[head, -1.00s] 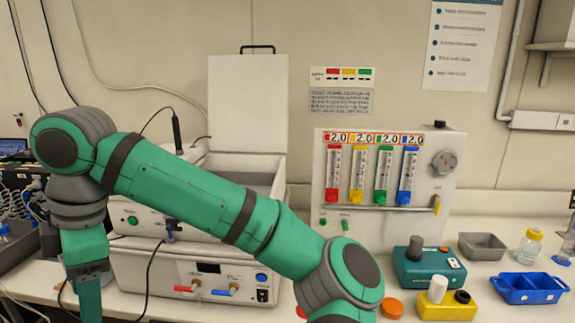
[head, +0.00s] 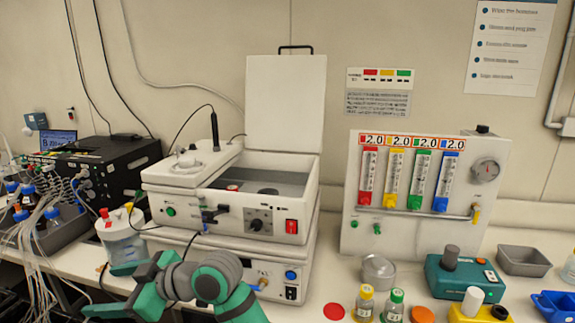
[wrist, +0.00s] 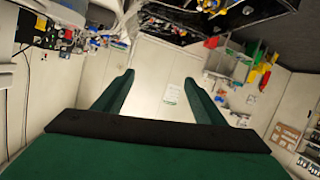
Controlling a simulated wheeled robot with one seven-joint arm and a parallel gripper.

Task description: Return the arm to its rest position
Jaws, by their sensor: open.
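My green arm (head: 225,290) is folded low at the bottom of the head view, in front of the shaker bioreactor. My gripper (head: 101,290) points left there, with its two green fingers apart and nothing seen between them. In the wrist view, my gripper (wrist: 161,95) is also open and empty, with the pale wall and floor area beyond it. The arm hides part of the lower front of the shaker bioreactor (head: 230,210), whose lid (head: 285,103) stands open.
A clear vessel (head: 121,240) stands close behind my gripper. Bottles and tubing (head: 40,210) crowd the left. A flowmeter panel (head: 413,190), two small bottles (head: 379,305), a teal device (head: 462,275) and a grey tray (head: 523,260) are on the right of the bench.

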